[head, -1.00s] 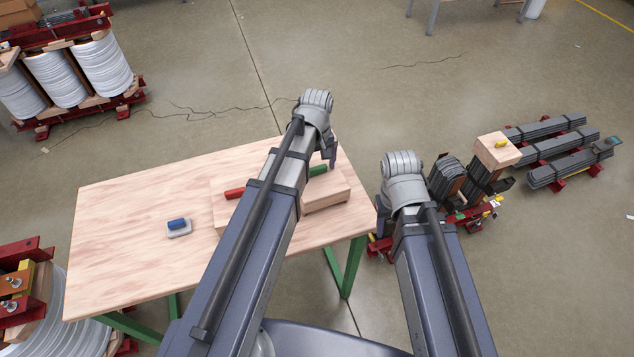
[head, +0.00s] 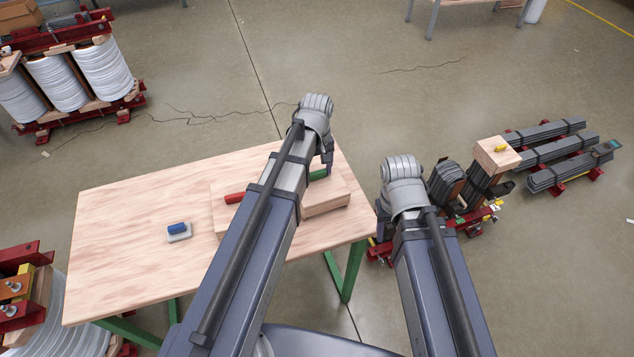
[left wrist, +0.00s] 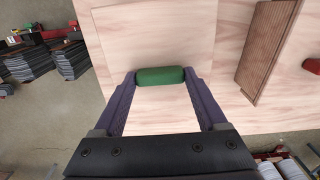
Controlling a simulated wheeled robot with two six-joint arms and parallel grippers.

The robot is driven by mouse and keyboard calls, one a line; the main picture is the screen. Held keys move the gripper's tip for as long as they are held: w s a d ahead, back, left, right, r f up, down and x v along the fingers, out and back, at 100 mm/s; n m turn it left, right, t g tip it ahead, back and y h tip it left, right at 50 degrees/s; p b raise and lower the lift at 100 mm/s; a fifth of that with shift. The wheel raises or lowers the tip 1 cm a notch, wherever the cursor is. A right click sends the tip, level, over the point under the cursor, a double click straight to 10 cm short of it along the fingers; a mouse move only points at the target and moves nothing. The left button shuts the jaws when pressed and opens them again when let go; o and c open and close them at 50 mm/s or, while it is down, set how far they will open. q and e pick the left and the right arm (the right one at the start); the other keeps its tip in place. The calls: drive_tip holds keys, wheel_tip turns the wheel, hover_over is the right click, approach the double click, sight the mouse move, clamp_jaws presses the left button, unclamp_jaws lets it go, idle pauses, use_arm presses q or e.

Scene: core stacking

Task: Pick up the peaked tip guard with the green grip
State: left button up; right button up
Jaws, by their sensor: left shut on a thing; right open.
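My left gripper (head: 326,166) is down at the green grip. In the left wrist view its two fingers (left wrist: 160,74) touch the ends of the grip, shut on it. A pale wooden surface lies under the grip; I cannot make out the guard's peaked shape. My left arm hides part of this area in the head view. My right gripper (head: 381,224) is open, right of the table, partly hidden by its arm.
A red grip (head: 234,198) lies left of my left arm, and a blue-gripped piece (head: 178,231) farther left on the table (head: 110,245). A brown ribbed piece (left wrist: 264,48) is beside the green grip. Dark core stacks (head: 555,150) stand on the floor at right.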

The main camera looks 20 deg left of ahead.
use_arm(q)
drive_tip(key=shift+r, duration=0.15)
clamp_jaws()
wheel_tip(320, 180, up, 10)
drive_tip(key=p, duration=1)
drive_tip(key=shift+d, duration=0.1)
